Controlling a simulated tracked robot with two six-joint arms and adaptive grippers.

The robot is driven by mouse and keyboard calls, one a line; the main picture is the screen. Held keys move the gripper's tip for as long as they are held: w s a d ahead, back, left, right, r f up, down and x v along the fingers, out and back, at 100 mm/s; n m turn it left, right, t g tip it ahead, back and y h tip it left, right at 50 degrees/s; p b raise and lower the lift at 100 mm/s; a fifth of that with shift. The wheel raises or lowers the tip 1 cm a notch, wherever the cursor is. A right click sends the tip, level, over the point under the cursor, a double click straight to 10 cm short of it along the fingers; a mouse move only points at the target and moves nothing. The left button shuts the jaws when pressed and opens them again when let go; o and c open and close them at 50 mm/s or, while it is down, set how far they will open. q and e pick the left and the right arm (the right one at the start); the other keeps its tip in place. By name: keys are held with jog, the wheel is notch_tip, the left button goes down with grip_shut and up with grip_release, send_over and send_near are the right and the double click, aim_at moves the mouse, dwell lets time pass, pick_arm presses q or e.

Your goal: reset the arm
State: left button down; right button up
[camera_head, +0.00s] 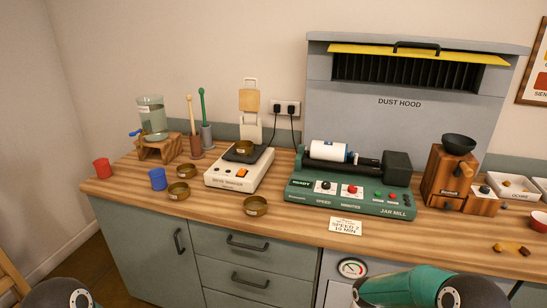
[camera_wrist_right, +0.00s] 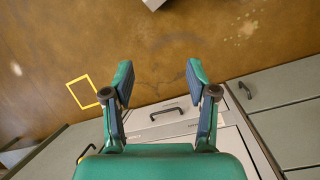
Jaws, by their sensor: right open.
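My right gripper (camera_wrist_right: 160,88) is open and empty in the right wrist view. Its two green-and-blue fingers stand wide apart, with the brown floor and the grey cabinet front behind them. In the head view part of my right arm (camera_head: 410,286) shows at the bottom right, below the table's front edge; its fingers are out of that view. A dark rounded part of my left arm (camera_head: 62,293) shows at the bottom left. My left gripper itself is not visible.
The wooden table (camera_head: 290,222) holds a jar mill (camera_head: 350,198) with a white jar (camera_head: 328,151), a scale (camera_head: 235,172), brass bowls (camera_head: 255,206), red (camera_head: 102,168) and blue (camera_head: 157,179) cups and a wooden grinder (camera_head: 449,175). A dust hood (camera_head: 400,118) stands behind. Cabinet handles (camera_head: 247,243) project in front.

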jog(key=s+a+f+n+t+y, duration=0.1)
jog(key=s+a+f+n+t, duration=0.1)
jog(key=s+a, duration=0.2)
jog(key=s+a+f+n+t+y, duration=0.2)
jog(key=s+a+f+n, duration=0.1)
jog(key=s, duration=0.8)
jog(key=shift+a+t, duration=0.3)
jog(key=shift+a, duration=0.4)
jog(key=shift+s, duration=0.1)
